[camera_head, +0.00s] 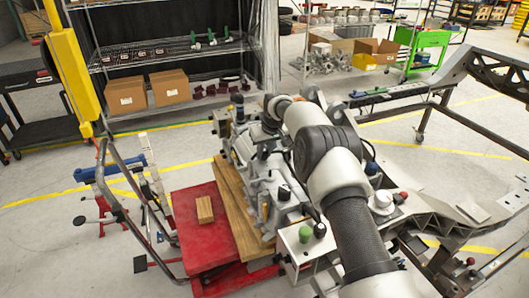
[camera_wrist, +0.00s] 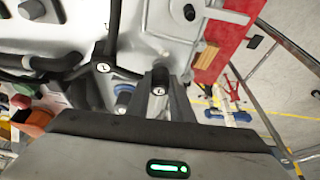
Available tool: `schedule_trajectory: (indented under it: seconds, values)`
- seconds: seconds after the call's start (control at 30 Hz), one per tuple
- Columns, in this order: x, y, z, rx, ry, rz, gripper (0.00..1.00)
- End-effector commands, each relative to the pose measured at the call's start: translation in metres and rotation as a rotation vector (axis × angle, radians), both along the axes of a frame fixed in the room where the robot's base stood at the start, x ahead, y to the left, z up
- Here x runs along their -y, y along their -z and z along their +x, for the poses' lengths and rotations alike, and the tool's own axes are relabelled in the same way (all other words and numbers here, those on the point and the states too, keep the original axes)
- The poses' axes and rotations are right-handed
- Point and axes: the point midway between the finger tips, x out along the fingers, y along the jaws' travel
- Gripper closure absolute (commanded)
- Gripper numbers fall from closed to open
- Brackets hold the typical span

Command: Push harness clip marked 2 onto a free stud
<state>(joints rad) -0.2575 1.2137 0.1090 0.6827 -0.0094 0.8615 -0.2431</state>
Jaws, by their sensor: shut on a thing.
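In the wrist view my gripper (camera_wrist: 160,96) is shut on a small dark clip (camera_wrist: 158,88) with a pale mark. The mark is too small to read for certain. Another dark piece with a pale round mark (camera_wrist: 103,67) sits to the left on the grey metal casting. A third pale-marked piece (camera_wrist: 122,109) is just left of my fingers, partly hidden by my gripper body. I cannot tell whether the held clip touches the casting, nor which studs are free.
The grey casting (camera_head: 262,168) lies on wooden planks over a red lift table (camera_head: 202,230), with a loose wood block (camera_head: 205,210) beside it. A white box with green and black knobs (camera_head: 303,247) stands in front. A metal frame (camera_head: 480,62) stands at right.

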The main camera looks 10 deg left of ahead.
Motion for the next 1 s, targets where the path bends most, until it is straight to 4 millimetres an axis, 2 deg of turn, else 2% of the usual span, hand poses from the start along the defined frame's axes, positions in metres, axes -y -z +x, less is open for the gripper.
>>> schedule_trajectory:
  seconds: [0.2,0.23,0.33,0.37,0.67,1.0]
  values:
    - [0.0,0.009,-0.001,-0.006,0.0,-0.002,1.0]
    - [0.0,0.008,-0.001,-0.006,0.0,-0.002,0.76]
    - [0.0,0.008,-0.001,-0.005,0.0,-0.002,0.6]
    - [0.0,0.007,-0.001,-0.005,0.0,-0.002,0.58]
    - [0.0,0.005,-0.001,-0.003,0.0,-0.001,0.58]
    - [0.0,-0.025,0.0,-0.002,0.0,-0.001,0.58]
